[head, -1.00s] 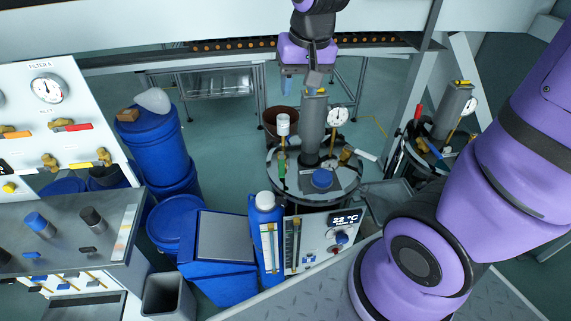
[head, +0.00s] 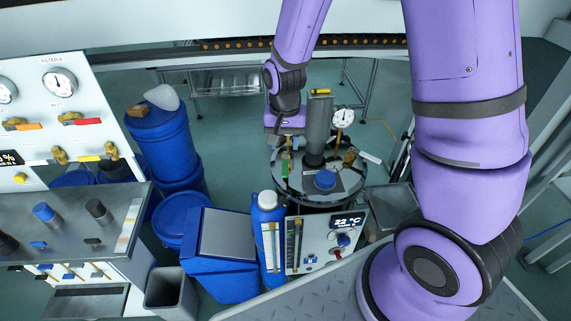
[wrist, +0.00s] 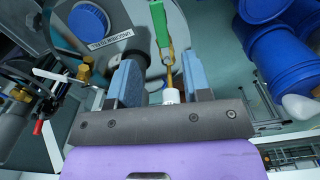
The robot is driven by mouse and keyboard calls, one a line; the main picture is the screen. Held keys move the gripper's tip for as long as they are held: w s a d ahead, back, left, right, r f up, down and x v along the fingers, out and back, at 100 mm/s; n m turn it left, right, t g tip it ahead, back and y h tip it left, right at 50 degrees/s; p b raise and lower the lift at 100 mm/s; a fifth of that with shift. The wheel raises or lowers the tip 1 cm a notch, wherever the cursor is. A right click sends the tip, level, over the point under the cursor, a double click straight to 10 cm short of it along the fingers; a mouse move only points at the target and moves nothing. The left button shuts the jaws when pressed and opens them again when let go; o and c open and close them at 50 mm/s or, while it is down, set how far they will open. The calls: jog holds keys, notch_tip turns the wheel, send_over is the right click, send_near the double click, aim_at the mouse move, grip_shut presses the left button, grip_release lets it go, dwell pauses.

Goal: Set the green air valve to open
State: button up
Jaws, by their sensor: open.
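The green air valve handle (wrist: 162,26) shows at the top of the wrist view, running lengthwise from its brass body (wrist: 167,58). In the head view the green handle (head: 285,169) hangs on the left side of the vessel lid, partly hidden. My gripper (wrist: 159,78) is open, its two blue-grey fingers apart on either side of the brass stem line, with the handle beyond the fingertips. A white cylinder (wrist: 171,97) shows between the fingers near the palm. I cannot tell whether anything touches. In the head view my gripper (head: 286,138) is above the lid's left edge.
The vessel lid (head: 345,184) carries a grey column (head: 318,130), a gauge (head: 344,117) and a blue cap (head: 325,180). A white-handled valve (head: 369,157) is at its right. Blue drums (head: 160,140) stand left. A temperature box (head: 337,240) stands in front.

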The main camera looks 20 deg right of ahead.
aim_at(285, 169)
notch_tip(285, 169, down, 9)
jog(key=shift+r, duration=0.2)
jog(key=shift+c, duration=0.3)
